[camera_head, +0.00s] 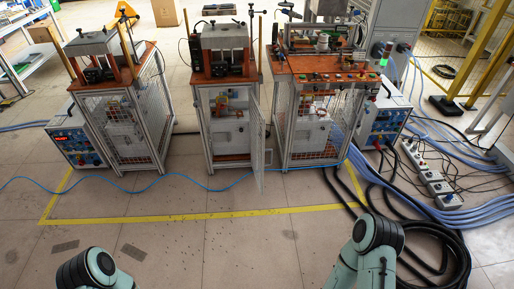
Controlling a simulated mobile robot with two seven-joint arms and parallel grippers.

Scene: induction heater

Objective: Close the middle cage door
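The middle cage (203,135) is a metal frame with a wooden top and a press-like machine on it. Its mesh door (257,150) stands open, swung out towards me from the cage's right side. The cage front is uncovered and the equipment inside (228,118) shows. The door's free edge reaches out over the floor near the blue hose. Only dark and pale green links of my two arms show at the bottom left and bottom right. Neither gripper is in view, and both arms are well short of the door.
Similar cages stand at left (122,135) and right (318,140), the right one close to the open door. A blue hose (110,189) and yellow floor tape (200,217) cross the floor ahead. Black cables (440,250) coil at lower right. The centre floor is clear.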

